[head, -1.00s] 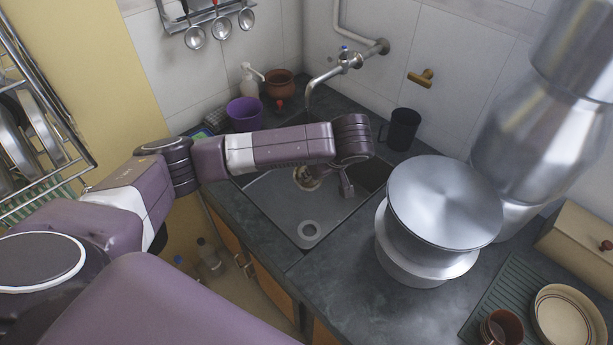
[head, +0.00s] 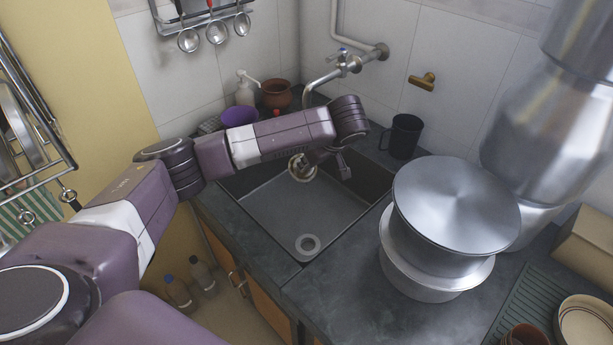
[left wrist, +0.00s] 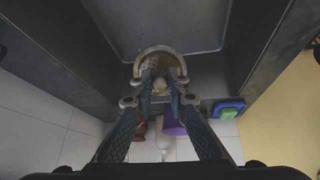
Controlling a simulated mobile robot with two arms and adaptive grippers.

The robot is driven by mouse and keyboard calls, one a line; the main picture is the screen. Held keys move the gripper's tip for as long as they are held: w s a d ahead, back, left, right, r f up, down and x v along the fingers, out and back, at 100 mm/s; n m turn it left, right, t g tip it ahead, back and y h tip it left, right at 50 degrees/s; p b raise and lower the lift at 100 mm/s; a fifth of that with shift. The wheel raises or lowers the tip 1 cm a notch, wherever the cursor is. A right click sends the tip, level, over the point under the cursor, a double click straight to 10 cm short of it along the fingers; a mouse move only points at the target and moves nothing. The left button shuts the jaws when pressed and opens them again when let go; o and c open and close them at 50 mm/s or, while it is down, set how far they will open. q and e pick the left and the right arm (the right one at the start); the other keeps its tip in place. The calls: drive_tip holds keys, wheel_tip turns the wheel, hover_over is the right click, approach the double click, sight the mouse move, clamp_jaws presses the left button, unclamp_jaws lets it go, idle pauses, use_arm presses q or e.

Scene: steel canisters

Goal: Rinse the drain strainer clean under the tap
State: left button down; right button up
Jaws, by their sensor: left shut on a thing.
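The drain strainer (head: 299,168) is a metal ring-shaped piece with brownish dirt. In the left wrist view the strainer (left wrist: 178,54) sits between the fingertips. My left gripper (left wrist: 160,88) is shut on it and holds it over the sink basin (head: 290,210), near its back. In the head view the left gripper (head: 312,160) is partly hidden by its wrist. The tap (head: 347,62) is on the back wall; its spout comes down behind my wrist, its end hidden. I cannot make out running water. The drain hole (head: 307,245) is open at the basin's front. My right gripper is not in view.
A black mug (head: 404,136) stands right of the sink, and large steel canisters (head: 455,205) stand nearer on the counter. A purple cup (head: 238,116), a clay pot (head: 276,94) and a soap dispenser (head: 247,86) stand behind the sink. The basin's front is clear.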

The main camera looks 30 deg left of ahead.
use_arm(q)
drive_tip(key=w, duration=0.1)
drive_tip(key=b, duration=0.1)
drive_tip(key=w+a+f+b, duration=0.1)
drive_tip(key=shift+w, duration=0.3)
drive_tip(key=shift+w+a+r, duration=0.1)
drive_tip(key=shift+w+a, duration=0.05)
drive_tip(key=shift+w, duration=0.6)
drive_tip(key=shift+w+a+f+b, duration=0.15)
drive_tip(key=shift+w+a, duration=0.1)
drive_tip(key=shift+w, duration=0.4)
drive_tip(key=shift+w+a+f+b, duration=0.1)
drive_tip(key=shift+w+a+b, duration=0.1)
drive_tip(key=shift+w, duration=0.45)
drive_tip(key=shift+w+d+p, duration=0.2)
drive_tip(key=shift+d+p, duration=0.2)
drive_tip(key=shift+d, duration=0.15)
drive_tip(key=shift+a, duration=0.1)
